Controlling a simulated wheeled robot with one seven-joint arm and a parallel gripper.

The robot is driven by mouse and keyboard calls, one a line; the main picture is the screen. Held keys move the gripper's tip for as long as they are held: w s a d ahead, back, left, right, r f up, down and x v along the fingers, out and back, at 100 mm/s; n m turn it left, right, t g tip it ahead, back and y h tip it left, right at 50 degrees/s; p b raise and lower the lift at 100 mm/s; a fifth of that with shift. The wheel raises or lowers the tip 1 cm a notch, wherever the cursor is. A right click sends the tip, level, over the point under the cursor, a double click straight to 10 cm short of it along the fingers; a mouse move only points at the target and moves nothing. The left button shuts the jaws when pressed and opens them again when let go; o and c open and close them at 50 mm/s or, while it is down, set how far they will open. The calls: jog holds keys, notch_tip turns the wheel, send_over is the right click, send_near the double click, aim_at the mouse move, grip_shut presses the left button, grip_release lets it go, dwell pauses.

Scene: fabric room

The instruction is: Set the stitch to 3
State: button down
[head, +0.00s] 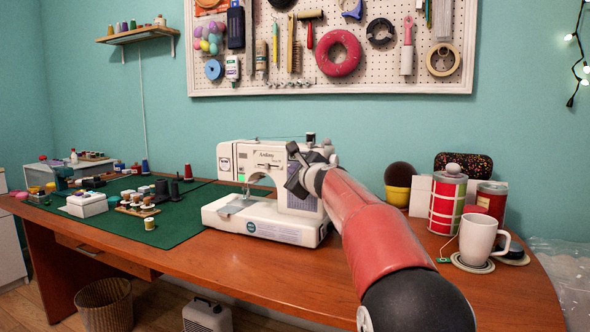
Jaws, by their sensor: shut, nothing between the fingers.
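A white sewing machine (252,160) stands on the wooden table, partly on the green mat. Its left end has a small green-lit patch, and its needle area is over the flat white base. My red and grey arm reaches in from the lower right. My gripper (293,178) is in front of the machine's right column, shut and empty. The gripper and wrist hide part of the column's front, so the stitch dial and its setting cannot be made out. Whether the fingertips touch the machine cannot be told.
The green mat (120,222) holds spools, cones and small boxes at left. On the right of the wooden table (290,270) are a white mug (477,240), a striped canister (447,203) and a yellow pot (397,195). The table's front middle is clear. A pegboard (395,80) hangs behind.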

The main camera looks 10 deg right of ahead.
jog(key=shift+s, duration=0.1)
jog(key=shift+s+a, duration=0.35)
jog(key=shift+s, duration=0.15)
jog(key=shift+b, duration=0.3)
jog(key=shift+s+a+b, duration=0.3)
jog(key=shift+s+a, duration=0.4)
jog(key=shift+s, duration=0.35)
jog(key=shift+s+a+b, duration=0.25)
jog(key=shift+s+a, duration=0.45)
jog(key=shift+s, duration=0.35)
jog(key=s+a+f+n+g, duration=0.1)
jog(key=s+f+n+g, duration=0.1)
jog(key=s+f+n, duration=0.3)
jog(key=s+a+f+n+g+y, duration=0.1)
jog(key=s+n, duration=0.2)
jog(key=s, duration=0.5)
jog(key=s+f+n+g, duration=0.2)
jog(key=s+f+n, duration=0.15)
jog(key=s, duration=0.25)
jog(key=s+d+f+n+g+h, duration=0.2)
jog(key=s+f+n, duration=0.4)
jog(key=s+f, duration=0.3)
jog(key=s+d+f+n+g+h, duration=0.2)
jog(key=s+d+f+n+g, duration=0.2)
jog(key=s+f, duration=0.6)
jog(key=s+n, duration=0.2)
jog(key=s, duration=0.4)
jog(key=shift+d+h, duration=0.15)
jog(key=shift+h, duration=0.15)
